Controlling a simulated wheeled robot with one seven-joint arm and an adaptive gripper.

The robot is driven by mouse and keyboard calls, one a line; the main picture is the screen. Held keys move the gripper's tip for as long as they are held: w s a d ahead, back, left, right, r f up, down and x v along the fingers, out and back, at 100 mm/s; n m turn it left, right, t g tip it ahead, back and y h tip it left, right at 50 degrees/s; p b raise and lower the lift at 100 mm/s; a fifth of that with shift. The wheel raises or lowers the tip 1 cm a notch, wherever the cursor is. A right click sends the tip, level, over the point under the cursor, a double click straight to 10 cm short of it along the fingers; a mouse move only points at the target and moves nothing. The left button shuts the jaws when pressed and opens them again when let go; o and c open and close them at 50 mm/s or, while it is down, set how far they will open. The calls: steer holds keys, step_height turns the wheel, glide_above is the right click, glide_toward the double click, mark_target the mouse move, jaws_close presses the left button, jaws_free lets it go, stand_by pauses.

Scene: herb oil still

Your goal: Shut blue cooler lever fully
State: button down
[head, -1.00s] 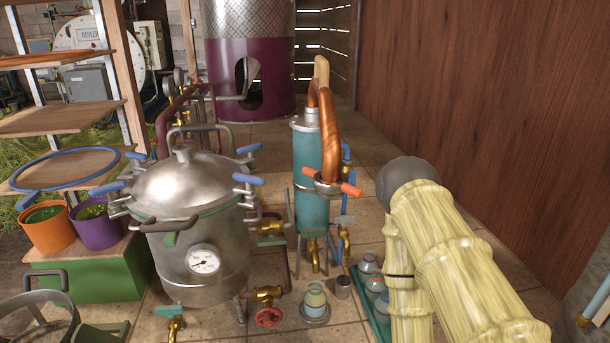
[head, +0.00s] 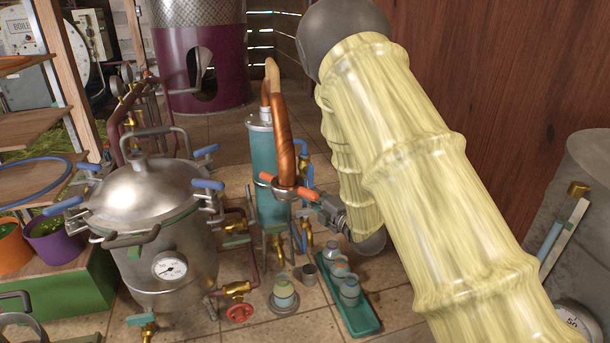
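The cooler (head: 267,165) is an upright teal cylinder with a grey cap and a copper pipe (head: 284,140) bending down its right side. Blue pipework with brass valves (head: 307,180) runs along its right side. I cannot clearly tell the blue lever there from the pipework, as my gripper covers part of this area. My gripper (head: 322,207) is a small grey shape just right of the cooler's lower half, below the orange-handled clamp. Its fingers are too small and overlapped to tell open from shut, or whether they touch the lever.
A steel still pot (head: 150,205) with blue-handled clamps stands left of the cooler. A teal tray (head: 362,318) with jars and a small jar on a stand (head: 283,293) are on the floor in front. A grey drum (head: 585,190) stands at right; a wooden wall is behind.

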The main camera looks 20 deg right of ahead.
mark_target(311, 176)
steer(key=r+p+x, duration=0.2)
steer(key=p+x, duration=0.2)
steer(key=x, duration=0.6)
steer(key=shift+w+d+f+p, duration=0.15)
steer(key=shift+d+p, duration=0.2)
steer(key=shift+d, duration=0.3)
steer(key=shift+d+f+p, duration=0.1)
steer(key=shift+d+p, duration=0.3)
steer(key=shift+d, duration=0.25)
steer(key=shift+w+d+f+p, duration=0.15)
steer(key=shift+d+p, duration=0.2)
steer(key=shift+d, duration=0.3)
steer(key=shift+s, duration=0.1)
steer(key=shift+b, duration=0.45)
